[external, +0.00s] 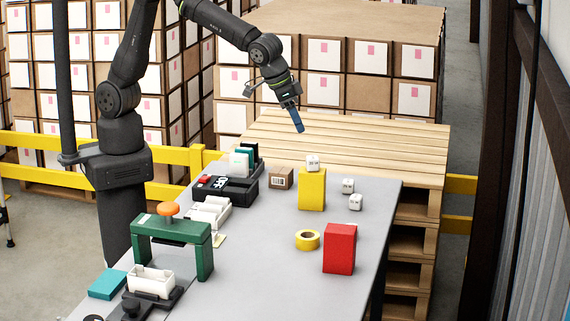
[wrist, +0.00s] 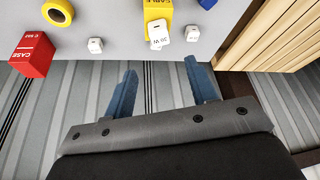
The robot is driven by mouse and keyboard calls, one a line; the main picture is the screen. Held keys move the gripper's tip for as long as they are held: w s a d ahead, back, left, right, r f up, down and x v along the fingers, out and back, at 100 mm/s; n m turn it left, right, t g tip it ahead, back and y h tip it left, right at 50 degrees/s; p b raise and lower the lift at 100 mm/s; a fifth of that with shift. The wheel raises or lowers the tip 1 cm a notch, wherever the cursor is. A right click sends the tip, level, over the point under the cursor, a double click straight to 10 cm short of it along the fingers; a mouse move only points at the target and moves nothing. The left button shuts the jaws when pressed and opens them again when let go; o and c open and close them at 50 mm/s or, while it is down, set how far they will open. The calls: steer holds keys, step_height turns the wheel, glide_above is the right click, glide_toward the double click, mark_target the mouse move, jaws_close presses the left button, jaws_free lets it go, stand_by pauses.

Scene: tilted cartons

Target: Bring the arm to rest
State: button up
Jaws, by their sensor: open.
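A yellow carton (external: 312,188) stands on the table with a small white block (external: 313,162) on top. A red carton (external: 339,249) stands upright near the table's right edge; it also shows in the wrist view (wrist: 32,55).
Two white blocks (external: 348,186) (external: 355,202) and a yellow tape roll (external: 307,240) lie on the table. A small brown box (external: 281,178), black organiser (external: 236,190) and green press (external: 172,245) stand left. Wooden pallets (external: 350,145) rise behind the table.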

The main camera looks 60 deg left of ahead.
mark_target(313, 157)
steer(key=x, duration=1.2)
steer(key=shift+w+f, duration=0.1)
steer(key=shift+r, duration=1.25)
